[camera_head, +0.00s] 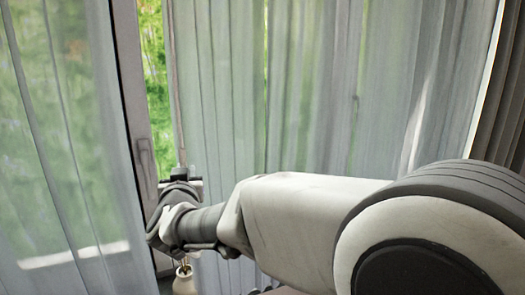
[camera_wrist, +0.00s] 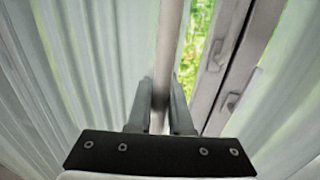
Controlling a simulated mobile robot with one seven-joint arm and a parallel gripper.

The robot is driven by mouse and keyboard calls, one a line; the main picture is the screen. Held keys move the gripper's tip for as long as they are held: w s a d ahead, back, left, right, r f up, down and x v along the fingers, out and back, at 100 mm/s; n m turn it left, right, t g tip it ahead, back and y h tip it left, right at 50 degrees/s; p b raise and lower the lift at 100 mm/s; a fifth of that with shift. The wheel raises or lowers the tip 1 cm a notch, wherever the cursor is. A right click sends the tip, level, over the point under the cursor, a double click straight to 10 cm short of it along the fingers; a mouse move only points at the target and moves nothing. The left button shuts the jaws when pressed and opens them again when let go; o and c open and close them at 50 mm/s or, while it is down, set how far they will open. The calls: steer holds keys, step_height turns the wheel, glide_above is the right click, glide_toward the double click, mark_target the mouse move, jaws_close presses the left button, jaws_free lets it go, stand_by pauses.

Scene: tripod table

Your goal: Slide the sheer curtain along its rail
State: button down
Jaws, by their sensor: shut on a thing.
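The sheer curtain (camera_head: 300,90) hangs in pale folds across the middle and right of the head view. Its left edge is beside a narrow uncovered strip of window. A thin draw rod (camera_head: 174,90) hangs along that edge. My gripper (camera_head: 181,179) is at the rod's lower part. In the wrist view the rod (camera_wrist: 170,45) passes between the two fingers of my gripper (camera_wrist: 161,98), which is shut on it. Sheer fabric (camera_wrist: 75,60) fills the left of that view. The rail is out of view.
Another sheer panel (camera_head: 60,130) hangs at the left. A window frame (camera_head: 128,70) with a handle (camera_head: 146,158) stands between the panels, close to my gripper. A heavier dark curtain (camera_head: 502,90) hangs at far right. A small cream object (camera_head: 185,281) is below my wrist.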

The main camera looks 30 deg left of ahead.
steer(key=s+a+p, duration=0.3)
steer(key=s+a, duration=0.5)
steer(key=s, duration=0.2)
steer(key=shift+a+r+p, duration=0.15)
steer(key=shift+a+p, duration=0.15)
steer(key=shift+p, duration=0.05)
steer(key=shift+s, duration=0.1)
steer(key=c, duration=0.8)
jaws_free()
steer(key=shift+a, duration=0.15)
steer(key=shift+c, duration=0.2)
steer(key=b+v, duration=0.2)
steer(key=v, duration=1.5)
steer(key=shift+d+b, duration=0.3)
